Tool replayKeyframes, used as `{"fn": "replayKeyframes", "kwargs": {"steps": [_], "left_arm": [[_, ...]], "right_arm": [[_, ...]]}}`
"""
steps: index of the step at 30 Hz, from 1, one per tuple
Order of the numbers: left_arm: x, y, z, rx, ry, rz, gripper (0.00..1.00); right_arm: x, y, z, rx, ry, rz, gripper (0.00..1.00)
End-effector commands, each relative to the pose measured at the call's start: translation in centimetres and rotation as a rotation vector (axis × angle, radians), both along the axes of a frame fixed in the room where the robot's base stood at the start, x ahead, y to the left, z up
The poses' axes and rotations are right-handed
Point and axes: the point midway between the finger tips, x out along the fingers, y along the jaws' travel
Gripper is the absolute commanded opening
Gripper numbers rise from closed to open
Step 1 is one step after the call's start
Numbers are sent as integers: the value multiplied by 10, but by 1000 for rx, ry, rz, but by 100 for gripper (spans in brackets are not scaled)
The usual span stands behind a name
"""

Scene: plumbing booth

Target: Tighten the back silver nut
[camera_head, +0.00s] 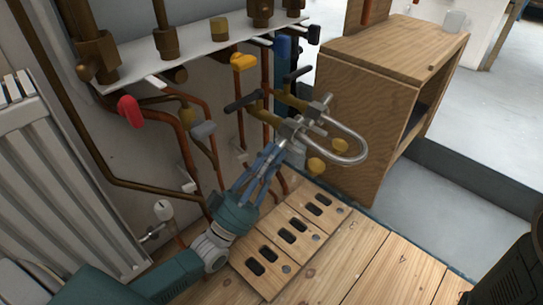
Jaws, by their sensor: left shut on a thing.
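A silver U-shaped pipe (355,146) sticks out to the right from the brass valves. One silver nut (318,108) is at its farther, upper end. Another silver nut (289,129) is at its nearer, lower end. My left gripper (280,148) reaches up from below, its blue fingers closed at the nearer, lower nut. The exact contact is small and partly hidden by the fingers. The farther nut stands clear of the fingers. My right gripper is not in view.
Brass valves with black handles (243,102) sit just left of the pipe. A yellow handle (243,62), a red handle (130,111) and copper pipes crowd the wall. A wooden cabinet (368,85) stands close on the right. A slotted wooden board (262,240) lies below on the planks.

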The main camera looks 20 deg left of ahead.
Motion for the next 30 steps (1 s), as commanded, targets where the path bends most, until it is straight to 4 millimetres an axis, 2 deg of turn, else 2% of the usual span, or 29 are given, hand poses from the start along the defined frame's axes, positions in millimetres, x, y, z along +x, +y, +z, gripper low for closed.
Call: {"fn": "replayKeyframes", "kwargs": {"steps": [2, 3, 5, 17, 30], "left_arm": [[0, 1, 7, -5, -15, 1, 0], [0, 1, 7, -5, -15, 1, 25], [0, 1, 6, -4, -13, 1, 36], [-6, 3, -4, -1, -2, 1, 36], [-70, 26, -56, -2, -3, 1, 36]], "right_arm": [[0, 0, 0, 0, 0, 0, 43], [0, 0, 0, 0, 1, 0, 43], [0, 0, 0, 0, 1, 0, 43], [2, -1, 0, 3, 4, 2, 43], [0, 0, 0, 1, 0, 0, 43]]}}
